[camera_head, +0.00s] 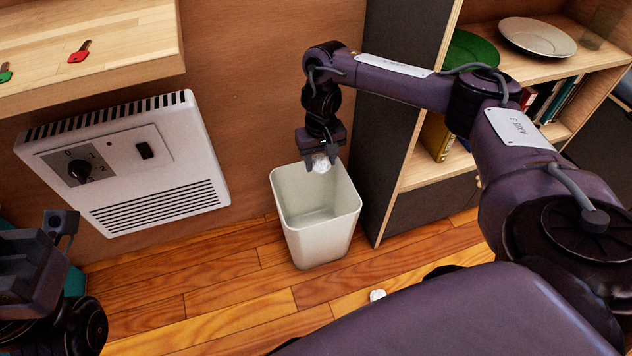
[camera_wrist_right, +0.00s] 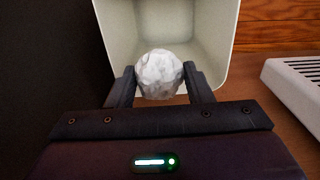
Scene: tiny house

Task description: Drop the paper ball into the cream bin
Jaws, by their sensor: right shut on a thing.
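The white crumpled paper ball (camera_head: 321,163) is between the fingers of my right gripper (camera_head: 322,160), which is shut on it. The ball also shows in the right wrist view (camera_wrist_right: 159,74), held between both fingertips. The cream bin (camera_head: 318,247) stands upright on the floor against the wall. My right gripper holds the ball above the bin's back rim; in the right wrist view the bin's open inside (camera_wrist_right: 165,28) lies beyond the ball. My left gripper (camera_head: 40,240) is partly in view at the lower left, and its fingertips are not clear.
A second small white ball (camera_head: 377,295) lies on the wooden floor in front of the bin. A white wall heater (camera_head: 130,165) is left of the bin. A shelf unit (camera_head: 400,175) stands close on its right. A wooden shelf (camera_head: 130,50) with keys is at upper left.

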